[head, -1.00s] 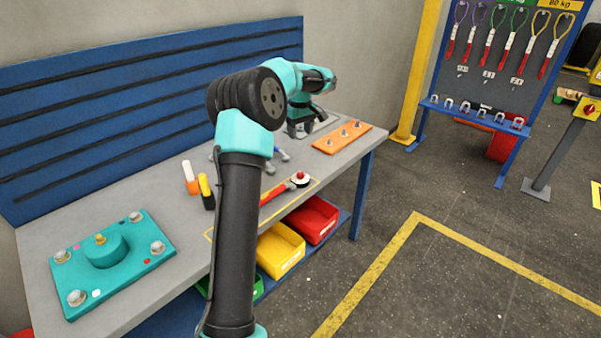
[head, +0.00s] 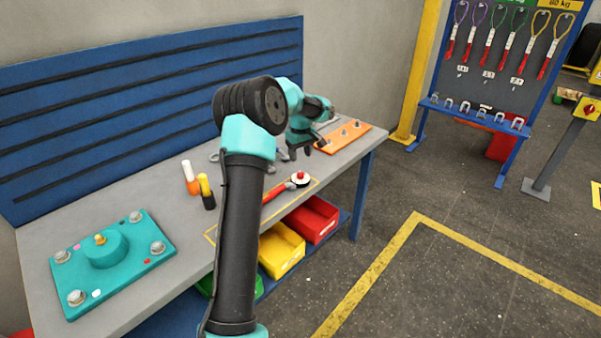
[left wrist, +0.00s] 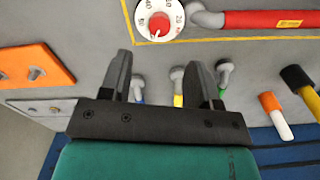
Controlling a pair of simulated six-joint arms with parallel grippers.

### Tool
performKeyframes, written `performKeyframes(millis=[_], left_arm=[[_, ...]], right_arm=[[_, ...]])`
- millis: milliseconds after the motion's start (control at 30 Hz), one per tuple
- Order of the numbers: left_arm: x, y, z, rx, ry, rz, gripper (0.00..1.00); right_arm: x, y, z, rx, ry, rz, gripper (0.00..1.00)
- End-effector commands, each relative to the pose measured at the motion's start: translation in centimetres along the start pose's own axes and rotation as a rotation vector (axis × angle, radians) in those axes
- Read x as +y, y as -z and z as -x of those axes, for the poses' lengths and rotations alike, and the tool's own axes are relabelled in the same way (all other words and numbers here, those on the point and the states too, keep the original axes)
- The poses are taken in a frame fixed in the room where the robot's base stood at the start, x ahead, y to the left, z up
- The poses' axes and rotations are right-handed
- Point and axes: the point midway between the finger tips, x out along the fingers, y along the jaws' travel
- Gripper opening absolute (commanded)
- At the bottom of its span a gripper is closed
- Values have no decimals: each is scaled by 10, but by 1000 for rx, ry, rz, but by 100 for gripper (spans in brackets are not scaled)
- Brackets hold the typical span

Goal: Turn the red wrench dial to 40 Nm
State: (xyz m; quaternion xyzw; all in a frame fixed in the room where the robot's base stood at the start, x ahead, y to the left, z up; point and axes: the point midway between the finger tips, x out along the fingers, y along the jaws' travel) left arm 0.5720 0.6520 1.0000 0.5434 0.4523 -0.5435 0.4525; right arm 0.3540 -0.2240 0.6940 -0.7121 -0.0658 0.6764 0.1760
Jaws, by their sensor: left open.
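The red wrench (head: 274,195) lies on the workbench (head: 150,205) near its front edge. Its round white dial with a red knob (head: 301,177) is at the wrench's right end. In the left wrist view the dial (left wrist: 160,19) is at the top, with numbers round the knob; its exact setting is unclear. The red handle (left wrist: 255,20) runs right from it. My left gripper (head: 308,150) is above the bench, behind the dial in the head view. In the left wrist view the open gripper (left wrist: 159,62) has nothing between its fingers, and the dial lies beyond the fingertips.
An orange plate (head: 343,137) lies to the right of the gripper. Two markers (head: 206,191) stand left of my arm. A teal plate (head: 110,265) is far left. Yellow tape borders the wrench area.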

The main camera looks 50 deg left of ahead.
Motion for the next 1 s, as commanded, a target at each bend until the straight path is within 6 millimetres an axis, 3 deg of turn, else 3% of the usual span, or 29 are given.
performKeyframes(millis=[300, 500, 867, 1000], left_arm=[[0, 0, -55, -2, 3, 0, 56], [0, 0, -78, 0, 1, 1, 56], [0, 0, -84, 0, 0, 0, 56], [0, 0, -84, 0, 0, 0, 46]], right_arm=[[0, 0, 0, 0, 0, 0, 43], [0, 0, 0, 0, 0, 0, 43], [0, 0, 0, 0, 0, 0, 43], [0, 0, 0, 0, 0, 0, 43]])
